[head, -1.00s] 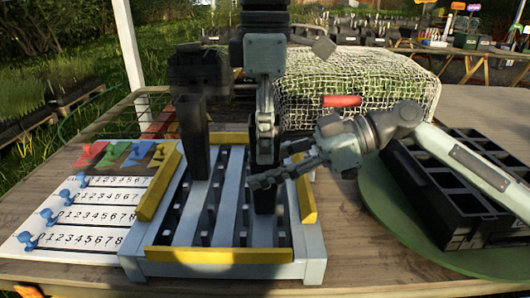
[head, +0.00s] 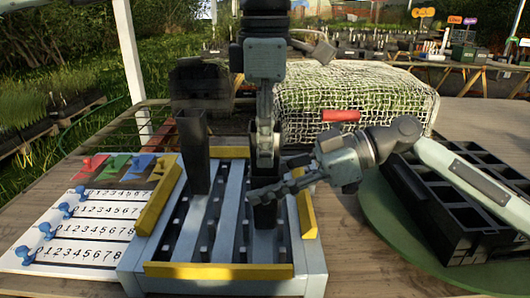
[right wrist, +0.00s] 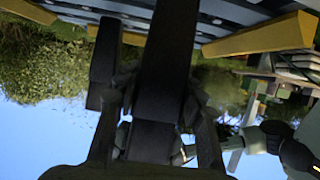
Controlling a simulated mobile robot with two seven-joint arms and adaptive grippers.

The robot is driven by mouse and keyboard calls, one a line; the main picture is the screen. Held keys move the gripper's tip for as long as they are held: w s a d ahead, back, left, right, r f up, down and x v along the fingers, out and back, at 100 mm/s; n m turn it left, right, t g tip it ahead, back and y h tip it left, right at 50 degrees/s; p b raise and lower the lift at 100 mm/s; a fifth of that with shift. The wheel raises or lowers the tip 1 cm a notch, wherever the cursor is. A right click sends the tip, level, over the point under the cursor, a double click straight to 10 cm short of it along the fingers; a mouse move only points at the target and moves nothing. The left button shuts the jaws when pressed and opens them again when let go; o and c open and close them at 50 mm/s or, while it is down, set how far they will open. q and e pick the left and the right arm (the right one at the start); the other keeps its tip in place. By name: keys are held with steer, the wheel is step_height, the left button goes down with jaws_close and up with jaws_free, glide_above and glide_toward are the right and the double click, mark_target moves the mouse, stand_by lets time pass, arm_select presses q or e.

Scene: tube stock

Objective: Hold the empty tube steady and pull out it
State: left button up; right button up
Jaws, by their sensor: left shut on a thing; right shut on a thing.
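The dark tall tube (head: 265,215) stands upright in a slatted rack (head: 310,262) with yellow edge bars in the head view. My left gripper (head: 265,145) points down from above and is shut on the upper part of this tube, which it largely hides. My right gripper (head: 272,188) comes from the right and is shut on the same tube lower down, just above the slats. In the right wrist view, the tube (right wrist: 165,70) runs between the right fingers (right wrist: 155,130). A second dark tube (head: 194,155), wider at its top, stands further left in the rack.
A white number board (head: 85,225) with blue pegs lies left of the rack, with coloured tags (head: 130,166) behind it. A black compartment tray (head: 430,205) sits on a green round mat (head: 385,240) at right. A netted bale (head: 390,100) is behind.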

arm_select(q)
step_height(320, 180, up, 9)
steer(key=shift+f, duration=0.15)
arm_select(e)
steer(key=o, duration=1.2)
steer(key=shift+c, duration=0.2)
